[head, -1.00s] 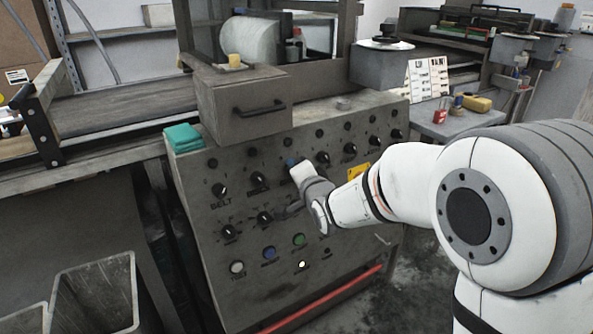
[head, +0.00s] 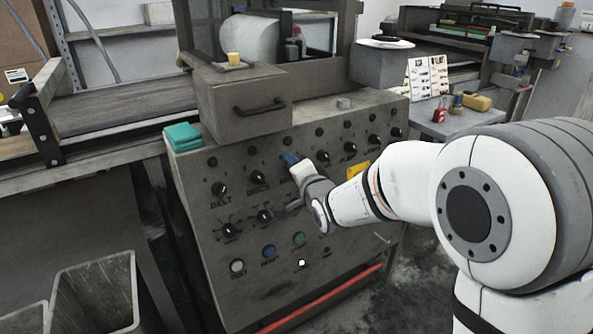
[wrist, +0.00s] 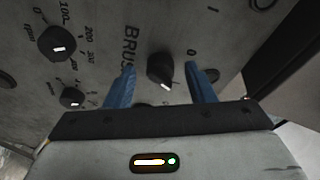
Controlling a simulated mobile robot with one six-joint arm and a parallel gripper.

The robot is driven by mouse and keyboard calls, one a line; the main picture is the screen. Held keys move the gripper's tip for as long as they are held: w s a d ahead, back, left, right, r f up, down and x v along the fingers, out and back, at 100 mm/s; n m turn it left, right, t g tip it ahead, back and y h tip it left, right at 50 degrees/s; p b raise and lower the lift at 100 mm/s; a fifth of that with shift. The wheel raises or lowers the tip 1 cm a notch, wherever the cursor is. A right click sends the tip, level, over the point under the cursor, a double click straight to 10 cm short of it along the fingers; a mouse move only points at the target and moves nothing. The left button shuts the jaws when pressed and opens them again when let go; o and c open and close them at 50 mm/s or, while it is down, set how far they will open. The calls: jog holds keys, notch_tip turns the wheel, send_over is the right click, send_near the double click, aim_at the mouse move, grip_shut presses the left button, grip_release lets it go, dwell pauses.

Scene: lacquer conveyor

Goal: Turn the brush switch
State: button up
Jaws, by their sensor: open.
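The brush switch (wrist: 160,69) is a black rotary knob with a light pointer mark, beside the printed letters "BRUS" in the wrist view. My gripper (wrist: 161,85) is open, with one blue finger on each side of the knob. Gaps show between the knob and both fingers, so it is not gripped. In the head view my gripper (head: 290,159) is at the upper middle of the grey control panel (head: 215,235), and my wrist hides the brush switch there.
The belt knob (head: 219,189) and several other knobs sit left and right on the panel. Coloured buttons, including a green one (head: 299,239), are below. A drawer box (head: 245,108) stands on top at left, with a teal cloth (head: 183,138) beside it.

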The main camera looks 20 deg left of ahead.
jog(key=p+v, duration=0.1)
jog(key=v, duration=0.6)
jog(key=shift+s+d, duration=0.2)
jog(key=shift+s, duration=0.1)
jog(key=s+d+r+n+g+h+p, duration=0.1)
jog(key=s+d+r+g+h+p, duration=0.2)
jog(key=d+r+p, duration=0.6)
jog(key=s+d+r+n+g+h+p, duration=0.15)
jog(key=d+r+h+p, duration=0.3)
jog(key=d+p, duration=0.55)
jog(key=s+d+r+n+g+p, duration=0.1)
jog(key=s+d+r+g+p, duration=0.1)
jog(key=s+d+r+p, duration=0.1)
jog(key=s+d+r+n+g+h+p, duration=0.1)
jog(key=s+d+r+p, duration=0.2)
jog(key=s+d, duration=0.2)
jog(key=s+d+r+n+g+h+p, duration=0.1)
jog(key=s+d+r+g+p, duration=0.1)
jog(key=s, duration=0.7)
jog(key=shift+d+r+g+p, duration=0.35)
jog(key=shift+d+r+p, duration=0.1)
jog(key=shift+d, duration=0.7)
jog(key=shift+h, duration=0.25)
